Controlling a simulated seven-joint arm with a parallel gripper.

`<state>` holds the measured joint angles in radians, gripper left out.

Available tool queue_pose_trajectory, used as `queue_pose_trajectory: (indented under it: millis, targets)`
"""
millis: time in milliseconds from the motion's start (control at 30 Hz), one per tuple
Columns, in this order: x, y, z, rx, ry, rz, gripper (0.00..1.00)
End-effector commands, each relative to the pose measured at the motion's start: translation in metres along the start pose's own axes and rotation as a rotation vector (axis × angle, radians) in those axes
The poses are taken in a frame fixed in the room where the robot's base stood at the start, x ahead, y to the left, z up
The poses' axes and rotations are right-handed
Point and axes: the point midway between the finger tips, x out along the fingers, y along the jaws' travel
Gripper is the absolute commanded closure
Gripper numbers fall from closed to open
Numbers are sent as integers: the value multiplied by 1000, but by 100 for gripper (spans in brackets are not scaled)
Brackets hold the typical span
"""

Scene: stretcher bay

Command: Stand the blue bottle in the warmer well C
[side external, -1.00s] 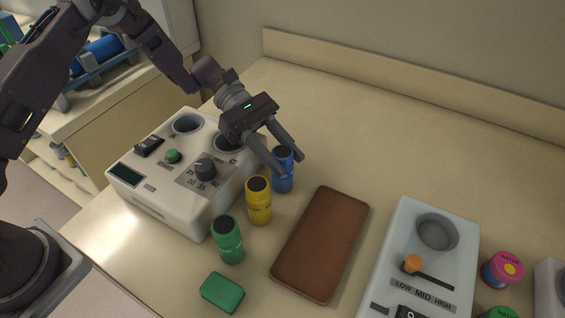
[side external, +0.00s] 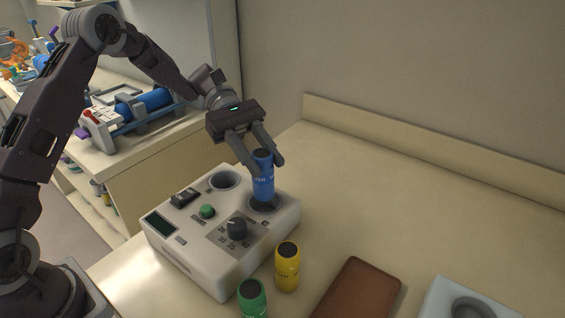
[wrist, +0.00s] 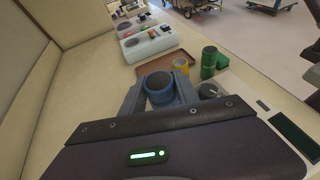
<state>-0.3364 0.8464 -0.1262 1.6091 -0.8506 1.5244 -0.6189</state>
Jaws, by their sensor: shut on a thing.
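The blue bottle (side external: 263,183) is upright between the fingers of my gripper (side external: 264,163), which is shut on its upper part. It also shows end-on between the fingers in the wrist view (wrist: 160,89). The white warmer (side external: 196,256) stands below with two round wells in its top. The bottle's lower end overlaps the right-hand well (side external: 264,206); I cannot tell how far inside it reaches. The other well (side external: 224,180) at the back left looks empty.
A yellow bottle (side external: 287,267) and a green bottle (side external: 252,298) stand beside the warmer at the front. A brown tray (side external: 357,290) and a pale device (side external: 455,303) lie to the right. The counter behind them is clear up to the back ledge.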

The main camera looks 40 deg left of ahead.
Motion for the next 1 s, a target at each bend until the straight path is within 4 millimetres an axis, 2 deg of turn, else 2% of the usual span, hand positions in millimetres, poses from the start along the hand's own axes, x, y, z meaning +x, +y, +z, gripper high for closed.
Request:
queue_pose_trajectory:
  millis: [200, 400, 1000]
  targets:
    - [12, 0, -26, -3, -2, -1, 100]
    - [18, 0, -41, -1, -1, -1, 100]
    - [19, 0, -43, 0, 0, 0, 100]
